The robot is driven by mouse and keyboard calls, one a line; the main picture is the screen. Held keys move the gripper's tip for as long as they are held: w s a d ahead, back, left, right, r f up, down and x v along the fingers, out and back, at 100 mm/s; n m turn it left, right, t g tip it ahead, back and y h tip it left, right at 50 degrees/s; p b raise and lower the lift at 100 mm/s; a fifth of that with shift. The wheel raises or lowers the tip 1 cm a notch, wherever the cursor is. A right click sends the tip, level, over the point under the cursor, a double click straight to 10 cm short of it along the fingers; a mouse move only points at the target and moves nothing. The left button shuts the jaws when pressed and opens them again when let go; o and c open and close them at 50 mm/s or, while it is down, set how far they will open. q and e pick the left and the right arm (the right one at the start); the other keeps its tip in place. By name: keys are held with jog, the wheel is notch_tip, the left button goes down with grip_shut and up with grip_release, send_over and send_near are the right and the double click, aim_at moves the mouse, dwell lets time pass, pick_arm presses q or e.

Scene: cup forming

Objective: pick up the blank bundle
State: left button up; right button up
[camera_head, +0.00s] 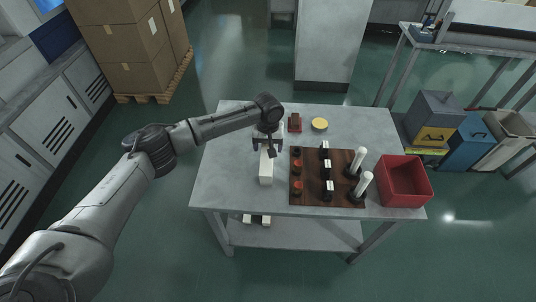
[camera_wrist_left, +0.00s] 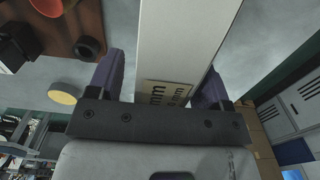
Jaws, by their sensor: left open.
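A long white block (camera_head: 266,170), which looks like the blank bundle, lies on the grey table left of the brown board. My left gripper (camera_head: 267,146) is at its far end, pointing down, with its fingers apart. In the left wrist view the white block (camera_wrist_left: 185,35) runs between the two dark fingers, and a label with "mm" lettering (camera_wrist_left: 165,93) shows near the gripper's base. A gap shows beside the left finger; I cannot tell whether the right finger touches the block. My right gripper is in neither view.
The brown board (camera_head: 312,190) holds red rings, black-and-white pieces and two upright white stacks (camera_head: 357,161). A red bin (camera_head: 405,181) stands at its right. The table's left side is clear.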

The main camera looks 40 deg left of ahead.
pick_arm(q)
jog(key=shift+c, duration=0.3)
grip_shut()
dwell(0.5)
